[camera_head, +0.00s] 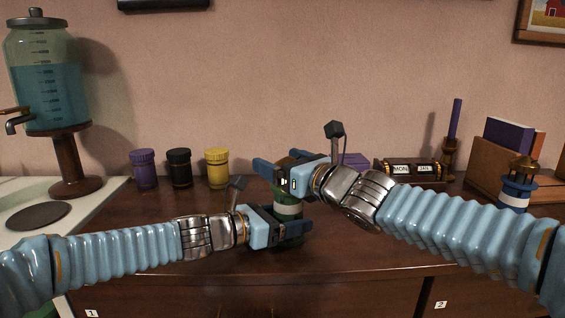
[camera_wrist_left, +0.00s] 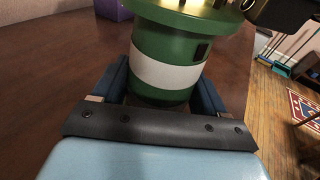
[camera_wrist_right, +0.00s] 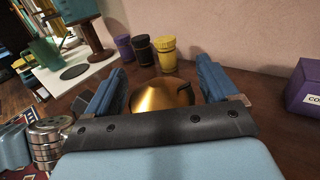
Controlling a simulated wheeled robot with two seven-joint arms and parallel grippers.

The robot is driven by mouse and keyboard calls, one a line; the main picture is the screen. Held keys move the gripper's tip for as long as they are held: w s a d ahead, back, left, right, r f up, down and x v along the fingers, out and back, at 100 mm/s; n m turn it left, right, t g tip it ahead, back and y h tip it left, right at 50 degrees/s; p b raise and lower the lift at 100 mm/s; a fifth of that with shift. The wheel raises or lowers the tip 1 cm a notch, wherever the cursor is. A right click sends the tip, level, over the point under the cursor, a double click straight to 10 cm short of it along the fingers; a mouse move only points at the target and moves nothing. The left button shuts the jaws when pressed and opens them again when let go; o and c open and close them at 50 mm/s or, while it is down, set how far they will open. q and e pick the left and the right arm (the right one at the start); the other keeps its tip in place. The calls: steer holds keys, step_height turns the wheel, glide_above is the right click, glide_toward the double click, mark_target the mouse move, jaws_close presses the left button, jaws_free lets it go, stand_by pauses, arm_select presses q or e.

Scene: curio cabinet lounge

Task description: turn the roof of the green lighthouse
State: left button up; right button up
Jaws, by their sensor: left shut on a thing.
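The green lighthouse (camera_head: 289,208) stands on the brown cabinet top, green with a white band. Its body (camera_wrist_left: 172,70) fills the space between my left fingers in the left wrist view. My left gripper (camera_head: 291,224) is shut on this body, low down. The gold domed roof (camera_wrist_right: 160,96) shows in the right wrist view, with a small dark piece at its right edge. My right gripper (camera_head: 280,164) is over the lighthouse top, its fingers open on either side of the roof with narrow gaps. In the head view the roof is hidden behind my right gripper.
Purple (camera_head: 144,168), black (camera_head: 179,168) and yellow (camera_head: 217,167) jars stand to the left. A drink dispenser (camera_head: 48,80) is at far left. A block calendar (camera_head: 412,170), candlestick (camera_head: 449,158) and blue lighthouse (camera_head: 516,190) stand to the right. A purple box (camera_wrist_right: 304,88) is behind my right arm.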

steer(key=v, duration=1.2)
steer(key=w+a+g+y, duration=0.1)
steer(key=w+a, duration=0.1)
steer(key=w, duration=0.1)
steer(key=w+a+n+y, duration=0.1)
steer(key=w+a, duration=0.2)
steer(key=w+a+n+g, duration=0.1)
steer(key=w+a, duration=0.1)
steer(key=w, duration=0.1)
steer(key=shift+w+a+f+g+y, duration=0.1)
steer(key=shift+w+a+g+y, duration=0.05)
steer(key=shift+a+g+y, duration=0.2)
steer(key=shift+d, duration=0.1)
steer(key=shift+c, duration=0.5)
